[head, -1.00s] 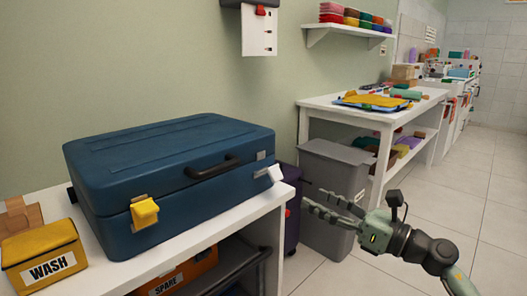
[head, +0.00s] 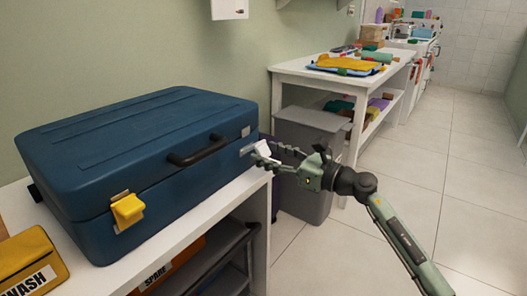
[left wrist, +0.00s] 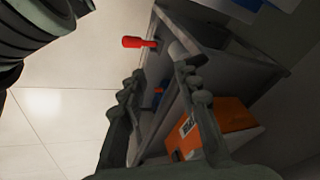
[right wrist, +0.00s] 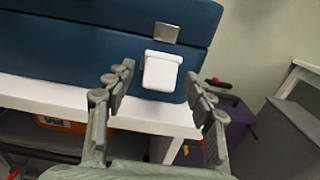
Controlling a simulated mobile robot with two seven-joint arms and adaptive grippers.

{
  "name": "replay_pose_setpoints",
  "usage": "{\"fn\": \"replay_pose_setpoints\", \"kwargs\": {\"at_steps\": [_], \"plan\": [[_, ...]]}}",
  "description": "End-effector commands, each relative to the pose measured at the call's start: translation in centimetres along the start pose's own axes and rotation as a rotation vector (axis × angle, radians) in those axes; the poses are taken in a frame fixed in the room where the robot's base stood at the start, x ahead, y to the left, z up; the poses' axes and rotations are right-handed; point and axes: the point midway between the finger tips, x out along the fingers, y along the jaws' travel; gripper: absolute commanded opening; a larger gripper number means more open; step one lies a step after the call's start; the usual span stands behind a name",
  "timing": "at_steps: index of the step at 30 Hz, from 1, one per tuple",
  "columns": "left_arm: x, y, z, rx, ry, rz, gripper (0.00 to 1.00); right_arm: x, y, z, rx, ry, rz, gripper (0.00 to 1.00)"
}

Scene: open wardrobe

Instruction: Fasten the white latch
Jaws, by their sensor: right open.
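The blue suitcase (head: 140,140) lies with its lid down on the white shelf unit. The white latch (right wrist: 161,72) is on its front right; in the right wrist view it sits below a metal plate (right wrist: 166,33) on the lid and seems to stand out from the case. In the head view the latch (head: 264,147) is partly hidden by my right gripper (head: 270,153). My right gripper is open, with a finger on each side of the latch and no clear contact. My left gripper (left wrist: 158,72) shows only in the left wrist view, open and empty.
A yellow latch (head: 127,210) is on the suitcase's front left, near the black handle (head: 199,150). A yellow WASH box (head: 30,265) stands at left. A grey bin (head: 310,130) and purple case (right wrist: 222,128) are right of the shelf. The floor at right is clear.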

Motion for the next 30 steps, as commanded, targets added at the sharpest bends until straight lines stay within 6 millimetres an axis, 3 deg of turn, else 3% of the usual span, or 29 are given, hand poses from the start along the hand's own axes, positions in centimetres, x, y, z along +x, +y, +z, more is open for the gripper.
{"fn": "replay_pose_setpoints", "kwargs": {"at_steps": [5,14,24,30], "plan": [[0.1,-0.1,0.1,0.0,-0.006,-0.001,0.32,1.5,0.0,0.0,0.001,-0.001,0.001,0.54],[0.1,-0.1,0.1,0.0,-0.006,-0.001,0.32,1.7,0.0,0.0,0.0,0.0,0.001,0.53],[0.1,-0.1,0.1,0.0,-0.006,-0.001,0.32,1.7,0.0,0.0,0.001,0.0,0.001,0.11],[-0.1,-0.1,-0.1,0.0,-0.002,0.0,0.32,1.7,0.1,0.1,0.001,0.005,0.001,0.1]]}}
